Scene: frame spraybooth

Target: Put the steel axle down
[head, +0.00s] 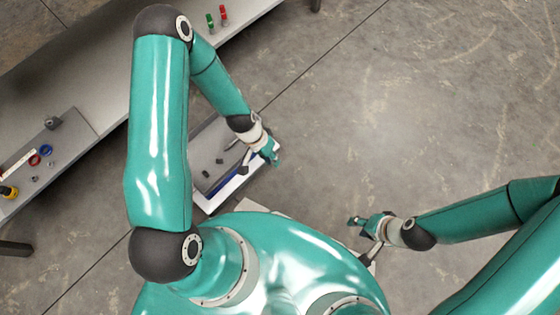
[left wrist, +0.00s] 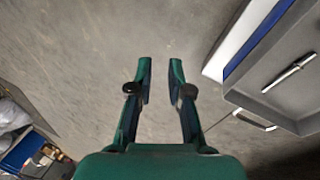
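A slim silver rod, which looks like the steel axle (left wrist: 289,72), lies in a grey tray (left wrist: 262,105) at the right of the left wrist view. In the head view the tray (head: 203,191) is partly covered by my left arm, and a thin light rod shows near its far end. My left gripper (left wrist: 160,62) has its fingers apart with nothing between them. It hangs just past the tray's right edge in the head view (head: 276,158), over the floor. My right gripper (head: 354,221) is low on the right, away from the tray; its opening is too small to judge.
Small dark parts (head: 207,160) and a blue strip (head: 222,185) are in the tray. A long bench (head: 105,60) runs along the upper left, with green and red items (head: 223,13) and rings (head: 34,160) on it. The concrete floor (head: 400,110) to the right is clear.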

